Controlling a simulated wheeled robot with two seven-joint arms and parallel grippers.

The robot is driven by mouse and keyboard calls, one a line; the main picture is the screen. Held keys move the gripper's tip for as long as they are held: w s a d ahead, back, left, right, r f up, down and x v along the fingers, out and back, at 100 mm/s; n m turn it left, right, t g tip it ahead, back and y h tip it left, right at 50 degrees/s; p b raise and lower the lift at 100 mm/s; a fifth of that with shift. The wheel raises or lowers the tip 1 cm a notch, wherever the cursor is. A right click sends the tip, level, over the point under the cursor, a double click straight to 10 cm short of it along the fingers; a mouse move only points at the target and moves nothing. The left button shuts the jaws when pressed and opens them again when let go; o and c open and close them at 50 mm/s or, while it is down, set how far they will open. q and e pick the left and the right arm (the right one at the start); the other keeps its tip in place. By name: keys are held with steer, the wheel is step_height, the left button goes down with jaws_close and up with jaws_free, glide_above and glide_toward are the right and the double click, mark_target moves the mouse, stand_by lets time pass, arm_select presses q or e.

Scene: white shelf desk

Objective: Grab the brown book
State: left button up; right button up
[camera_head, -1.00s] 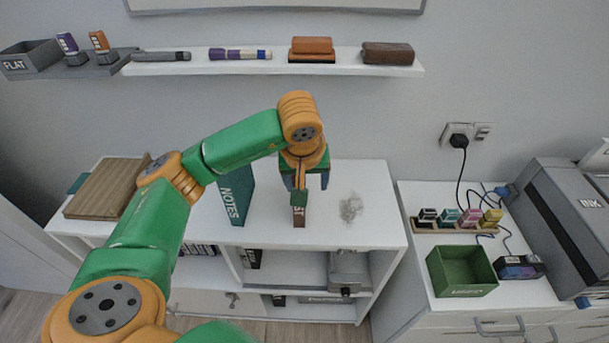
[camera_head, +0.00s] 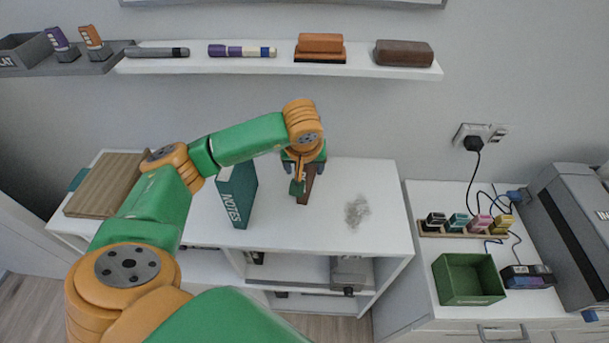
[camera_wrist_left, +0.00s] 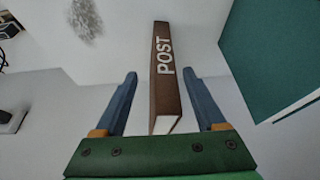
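The brown book (camera_head: 309,184) stands upright on the white shelf desk, to the right of the green NOTES book. In the left wrist view the brown book (camera_wrist_left: 165,75) shows its spine with the word POST. My left gripper (camera_head: 303,172) is over the brown book. In the left wrist view its two blue fingers (camera_wrist_left: 160,82) are spread, one on each side of the book, with gaps between fingers and book. Part of the book is hidden behind the gripper in the head view. My right gripper is not in view.
The green NOTES book (camera_head: 237,195) stands close on the left. A brown wooden board (camera_head: 105,185) lies farther left. A grey smudge (camera_head: 357,211) marks the desk top (camera_head: 385,235) on the right, which is otherwise clear. A wall shelf (camera_head: 230,66) runs above.

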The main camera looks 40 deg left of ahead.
arm_select(q)
steer(key=x, duration=0.2)
steer(key=shift+w+a+f, duration=0.15)
steer(key=shift+w+f, duration=0.05)
steer(key=shift+r, duration=0.1)
jaws_close()
stand_by(1.1)
